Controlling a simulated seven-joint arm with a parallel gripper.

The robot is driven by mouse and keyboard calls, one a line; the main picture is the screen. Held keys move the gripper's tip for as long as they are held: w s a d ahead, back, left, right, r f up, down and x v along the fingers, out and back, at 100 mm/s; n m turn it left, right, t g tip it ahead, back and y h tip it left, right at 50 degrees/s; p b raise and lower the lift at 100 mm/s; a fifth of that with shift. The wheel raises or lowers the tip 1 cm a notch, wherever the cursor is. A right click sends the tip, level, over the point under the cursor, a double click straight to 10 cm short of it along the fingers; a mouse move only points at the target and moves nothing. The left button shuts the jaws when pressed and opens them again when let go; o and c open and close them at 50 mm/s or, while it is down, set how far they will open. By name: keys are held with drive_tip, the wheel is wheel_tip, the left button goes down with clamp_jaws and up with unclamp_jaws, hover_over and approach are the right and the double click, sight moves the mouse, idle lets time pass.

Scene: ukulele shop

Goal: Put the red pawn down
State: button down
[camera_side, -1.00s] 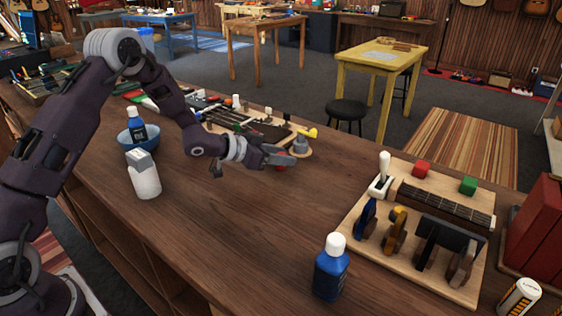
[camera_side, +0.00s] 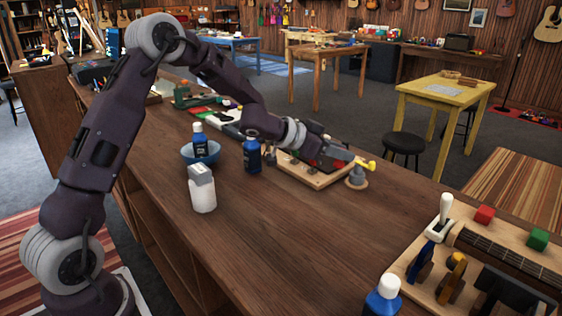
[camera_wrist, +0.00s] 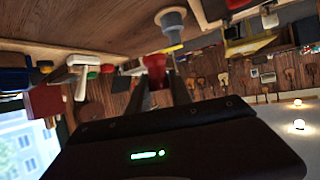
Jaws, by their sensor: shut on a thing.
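The red pawn (camera_wrist: 155,64) shows in the wrist view between the fingertips of my gripper (camera_wrist: 160,84). My gripper is shut on it. In the side view my gripper (camera_side: 345,156) is over the pale wooden board (camera_side: 318,181) at the far side of the bench. It is beside a grey peg-shaped piece on a round wooden base (camera_side: 357,184), with a yellow piece (camera_side: 366,165) just behind. The pawn cannot be made out clearly in the side view, and its height above the surface cannot be told.
A blue bottle (camera_side: 252,156), a white bottle (camera_side: 202,195) and a blue bowl (camera_side: 201,157) holding another blue bottle stand to the left. A board with a fretboard (camera_side: 512,247) and several blocks lies at the right. The bench (camera_side: 290,245) is clear in the middle.

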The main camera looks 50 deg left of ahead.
wheel_tip(320, 180, up, 5)
drive_tip(key=shift+r, duration=0.2)
drive_tip(key=s+a+n+y, duration=0.2)
drive_tip(key=a+n+y, duration=0.2)
drive_tip(key=a, duration=1.2)
drive_tip(key=s+a+n+y, duration=0.3)
drive_tip(key=a+n+y, duration=0.15)
drive_tip(key=a, duration=1.05)
drive_tip(key=s+a+f+n+g+y, duration=0.2)
drive_tip(key=s+a+n+g+y, duration=0.4)
drive_tip(key=s+a, duration=1.5)
drive_tip(key=shift+n+t+y, duration=0.45)
drive_tip(key=shift+t, duration=0.25)
drive_tip(key=f, duration=0.4)
drive_tip(key=w+a+f, duration=0.1)
drive_tip(key=f, duration=0.3)
drive_tip(key=w+a+f, duration=0.1)
drive_tip(key=f, duration=0.4)
drive_tip(key=shift+f, duration=0.1)
drive_tip(key=c, duration=1.6)
unclamp_jaws()
drive_tip(key=o, duration=0.4)
